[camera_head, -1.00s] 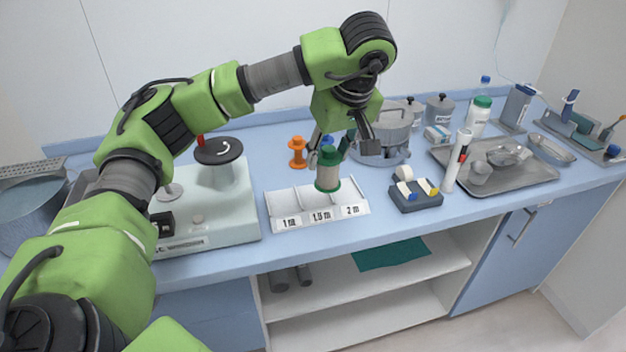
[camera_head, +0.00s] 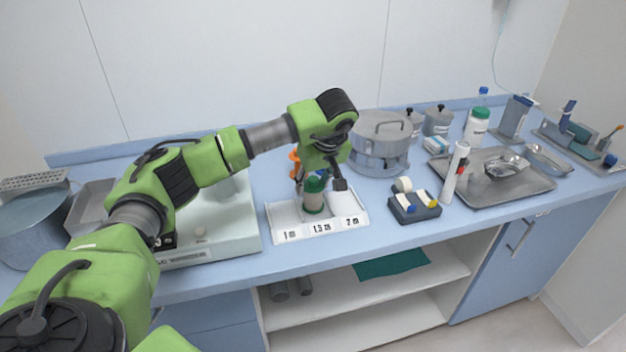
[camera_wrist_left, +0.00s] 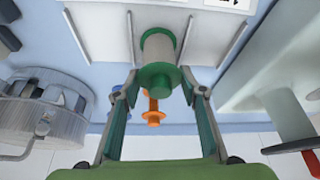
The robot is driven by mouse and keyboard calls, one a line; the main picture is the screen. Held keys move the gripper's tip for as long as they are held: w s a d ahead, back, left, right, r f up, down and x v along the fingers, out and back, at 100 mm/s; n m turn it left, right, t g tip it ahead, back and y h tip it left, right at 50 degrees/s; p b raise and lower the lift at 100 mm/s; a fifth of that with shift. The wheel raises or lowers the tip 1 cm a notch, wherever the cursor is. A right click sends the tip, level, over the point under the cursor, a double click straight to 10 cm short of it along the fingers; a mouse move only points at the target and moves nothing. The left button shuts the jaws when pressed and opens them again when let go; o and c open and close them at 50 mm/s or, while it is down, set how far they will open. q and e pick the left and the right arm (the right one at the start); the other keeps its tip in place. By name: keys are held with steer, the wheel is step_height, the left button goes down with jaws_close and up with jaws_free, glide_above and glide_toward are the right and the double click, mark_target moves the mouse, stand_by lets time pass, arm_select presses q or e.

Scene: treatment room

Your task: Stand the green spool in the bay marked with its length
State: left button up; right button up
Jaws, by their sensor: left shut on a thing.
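The green spool (camera_head: 314,201), pale-wound with green ends, is upright in my left gripper (camera_head: 318,179). It is at the middle bay of the white three-bay rack (camera_head: 276,214), whose labels read 1 m, 1.5 m and 2 m. In the left wrist view the spool (camera_wrist_left: 158,49) shows between the two middle dividers, with the fingers (camera_wrist_left: 160,92) on either side of its near green end. I cannot tell whether its base touches the bay floor. The outer bays look empty. My right gripper is out of view.
An orange spool (camera_head: 295,160) stands behind the rack, partly hidden by my arm; something blue is beside it. A dark tape holder (camera_head: 416,213) is right of the rack, a steel pot (camera_head: 379,148) behind. A white-topped device (camera_head: 228,230) stands close left.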

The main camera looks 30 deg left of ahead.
arm_select(q)
steer(key=o, duration=1)
steer(key=shift+f, duration=0.1)
steer(key=shift+o, duration=0.2)
steer(key=b+v, duration=0.1)
steer(key=v, duration=1.1)
steer(key=shift+s, duration=0.1)
